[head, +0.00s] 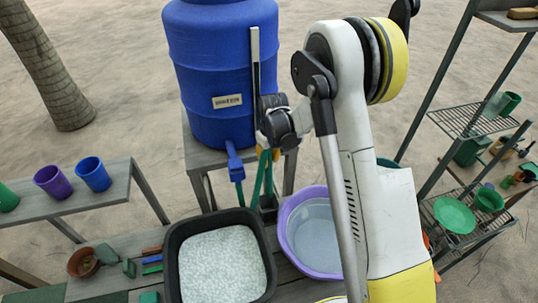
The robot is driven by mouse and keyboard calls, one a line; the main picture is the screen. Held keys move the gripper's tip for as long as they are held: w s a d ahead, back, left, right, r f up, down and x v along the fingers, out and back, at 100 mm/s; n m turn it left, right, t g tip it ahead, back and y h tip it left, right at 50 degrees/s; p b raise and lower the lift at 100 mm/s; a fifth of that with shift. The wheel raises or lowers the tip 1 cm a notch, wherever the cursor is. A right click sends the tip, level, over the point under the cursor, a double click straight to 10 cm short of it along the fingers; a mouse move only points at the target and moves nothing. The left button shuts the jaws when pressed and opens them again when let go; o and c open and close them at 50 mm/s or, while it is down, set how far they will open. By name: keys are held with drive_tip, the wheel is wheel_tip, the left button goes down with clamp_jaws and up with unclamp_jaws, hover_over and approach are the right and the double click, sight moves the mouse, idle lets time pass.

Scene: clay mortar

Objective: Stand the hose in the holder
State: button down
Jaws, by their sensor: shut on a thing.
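My gripper (267,153) is in front of the lower right of the blue barrel, above the bench. Its dark wrist hides part of the barrel, and small yellow parts show at its lower end. It is shut on a narrow green length that looks like the hose (258,180), which hangs down steeply below it. Another green strip hangs below the barrel's blue tap (234,160); I cannot tell whether it joins the hose. A dark upright piece (267,203) behind the tubs may be the holder. The hose's lower end is not clear there.
The blue barrel (222,60) stands on a grey stand. A black tub (173,262) of pale granules and a purple basin (287,225) of water sit close below my gripper. Cups stand on the left bench (125,190). A shelf rack (455,120) stands right.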

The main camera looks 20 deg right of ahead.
sight(270, 167)
drive_tip(key=shift+w+f, duration=0.4)
drive_tip(key=shift+f, duration=0.05)
drive_tip(key=f+b, duration=0.5)
drive_tip(key=f, duration=0.2)
drive_tip(key=f+b, duration=0.6)
drive_tip(key=f, duration=0.1)
drive_tip(key=shift+s, duration=0.2)
drive_tip(key=shift+r, duration=0.1)
drive_tip(key=shift+c, duration=2)
unclamp_jaws()
drive_tip(key=shift+s+d+r+p, duration=0.15)
drive_tip(key=shift+r+p, duration=0.7)
drive_tip(key=shift+r, duration=1)
drive_tip(key=shift+s+a+r+p, duration=0.1)
drive_tip(key=shift+s+r+p, duration=0.15)
drive_tip(key=shift+r+p, duration=1.1)
drive_tip(key=shift+s+d+r+p, duration=0.15)
drive_tip(key=shift+r+p, duration=0.25)
drive_tip(key=shift+r, duration=1.9)
